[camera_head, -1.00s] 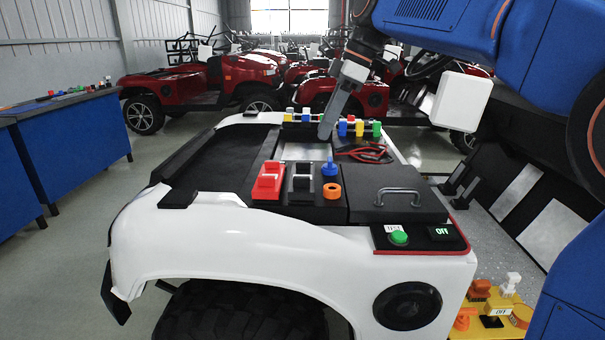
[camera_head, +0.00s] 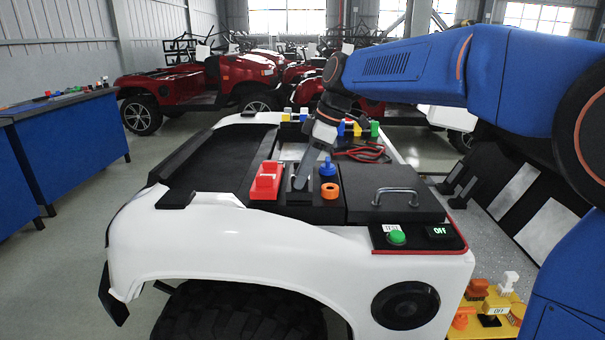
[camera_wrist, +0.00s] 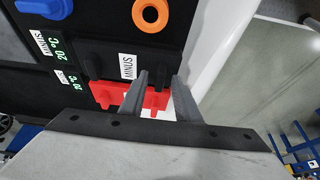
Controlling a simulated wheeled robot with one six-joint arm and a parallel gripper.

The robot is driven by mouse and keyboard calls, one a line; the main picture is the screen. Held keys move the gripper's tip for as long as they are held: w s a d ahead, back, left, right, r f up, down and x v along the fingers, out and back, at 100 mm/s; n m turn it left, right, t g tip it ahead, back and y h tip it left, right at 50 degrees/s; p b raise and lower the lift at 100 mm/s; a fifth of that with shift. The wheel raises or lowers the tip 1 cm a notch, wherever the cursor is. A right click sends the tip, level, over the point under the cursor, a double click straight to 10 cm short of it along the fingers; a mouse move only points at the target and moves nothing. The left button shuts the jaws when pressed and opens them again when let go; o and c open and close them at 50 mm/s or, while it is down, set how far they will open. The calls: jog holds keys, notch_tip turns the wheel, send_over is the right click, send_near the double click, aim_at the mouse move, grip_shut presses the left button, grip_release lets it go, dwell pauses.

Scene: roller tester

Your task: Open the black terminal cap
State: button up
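The black terminal cap (camera_head: 299,196) sits on the black panel between a red cap (camera_head: 266,182) and a blue knob (camera_head: 328,168). My gripper (camera_head: 300,184) reaches down over it from above and partly hides it. In the wrist view the black cap (camera_wrist: 92,67) is a dark shape beside a white MINUS label (camera_wrist: 128,66), hard to make out against the black panel. My gripper's two grey fingers (camera_wrist: 160,76) are apart with nothing visible held between them. The red cap (camera_wrist: 118,95) shows partly behind the left finger. Contact with the black cap cannot be told.
An orange ring (camera_head: 330,191) lies right of the black cap. A black lid with a handle (camera_head: 396,194), a green button (camera_head: 397,237) and red cables (camera_head: 362,152) are farther right. Yellow, blue and green blocks (camera_head: 357,130) stand behind.

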jog(key=shift+c, duration=0.3)
grip_shut()
